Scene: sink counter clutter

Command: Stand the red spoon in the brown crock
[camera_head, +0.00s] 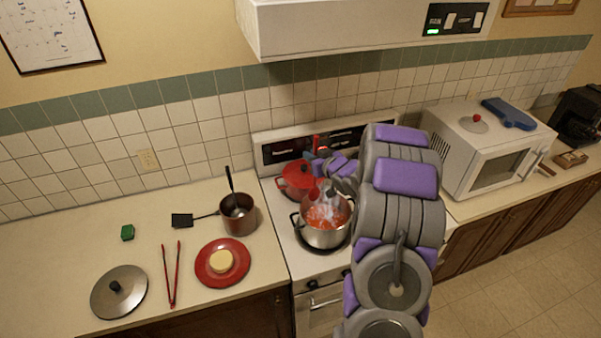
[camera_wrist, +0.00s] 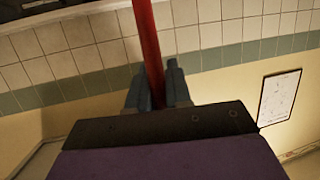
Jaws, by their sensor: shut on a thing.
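My gripper (camera_head: 318,167) is shut on the red spoon, whose straight red handle (camera_wrist: 148,45) stands between the two fingertips (camera_wrist: 157,88) in the wrist view. In the head view the spoon is partly hidden by my gripper, and red parts of it show above and below the fingers. It is held above the steel pot on the stove. The brown crock (camera_head: 238,222) stands on the counter to the left of the stove, apart from my gripper. A black-handled utensil (camera_head: 230,180) leans up out of it.
A steel pot of steaming red food (camera_head: 324,236) and a red lidded pot (camera_head: 294,181) are on the stove. Near the crock lie a black spatula (camera_head: 183,220), red plate (camera_head: 209,274), red tongs (camera_head: 173,280), green block (camera_head: 127,233) and pot lid (camera_head: 119,292). A range hood (camera_head: 340,30) hangs above.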

